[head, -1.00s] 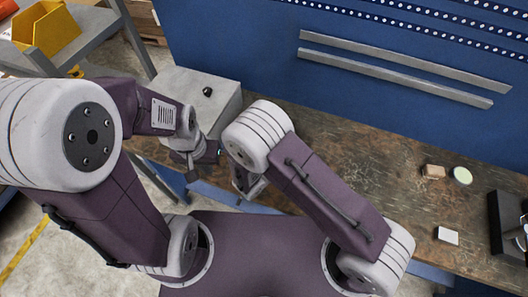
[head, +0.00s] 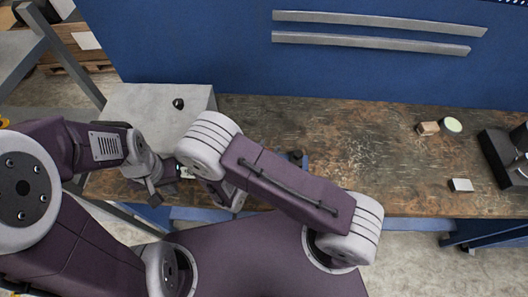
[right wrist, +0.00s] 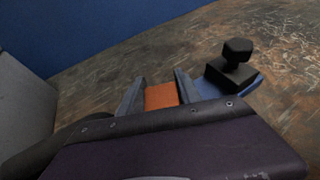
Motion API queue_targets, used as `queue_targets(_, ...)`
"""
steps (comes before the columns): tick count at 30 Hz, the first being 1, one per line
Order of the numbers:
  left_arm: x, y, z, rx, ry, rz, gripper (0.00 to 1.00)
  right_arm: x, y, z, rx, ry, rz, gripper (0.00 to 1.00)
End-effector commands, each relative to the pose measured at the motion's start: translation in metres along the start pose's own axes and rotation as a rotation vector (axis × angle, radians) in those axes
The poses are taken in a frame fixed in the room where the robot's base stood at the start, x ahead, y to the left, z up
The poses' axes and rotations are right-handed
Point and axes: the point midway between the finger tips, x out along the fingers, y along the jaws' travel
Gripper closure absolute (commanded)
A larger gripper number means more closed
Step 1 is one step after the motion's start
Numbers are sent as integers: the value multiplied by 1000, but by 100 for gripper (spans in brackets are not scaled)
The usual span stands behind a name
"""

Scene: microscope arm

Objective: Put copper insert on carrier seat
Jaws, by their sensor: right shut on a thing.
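The copper insert (right wrist: 161,96) is an orange block between the two grey fingers of my right gripper (right wrist: 159,95) in the right wrist view. The gripper is shut on it. In the head view my right arm covers this gripper and the insert. A blue piece with a black knob (right wrist: 235,58) is just right of the fingers; its knob also shows beside my right forearm in the head view (head: 297,156). I cannot tell whether this is the carrier, and I cannot make out the seat. My left gripper (head: 154,192) is at the bench's left front; its jaws are unclear.
A grey box (head: 150,104) with a black knob on top stands at the bench's left. A small tan block (head: 428,129), a round pale-green-topped item (head: 452,125), a white block (head: 461,185) and a black device (head: 502,155) are at the right. The bench middle is mostly clear.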

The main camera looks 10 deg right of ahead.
Motion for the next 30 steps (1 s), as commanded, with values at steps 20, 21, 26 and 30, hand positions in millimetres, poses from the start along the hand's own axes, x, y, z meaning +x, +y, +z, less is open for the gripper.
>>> queue_targets(20,0,0,0,0,1,0,100,0,2,-3,-4,11,7,50)
queue_targets(21,0,0,0,0,1,0,100,0,3,-3,-4,11,7,50)
queue_targets(26,0,0,0,0,1,0,100,0,3,-3,-3,10,7,50)
queue_targets(30,0,0,0,0,1,0,100,0,3,-3,-3,10,7,50)
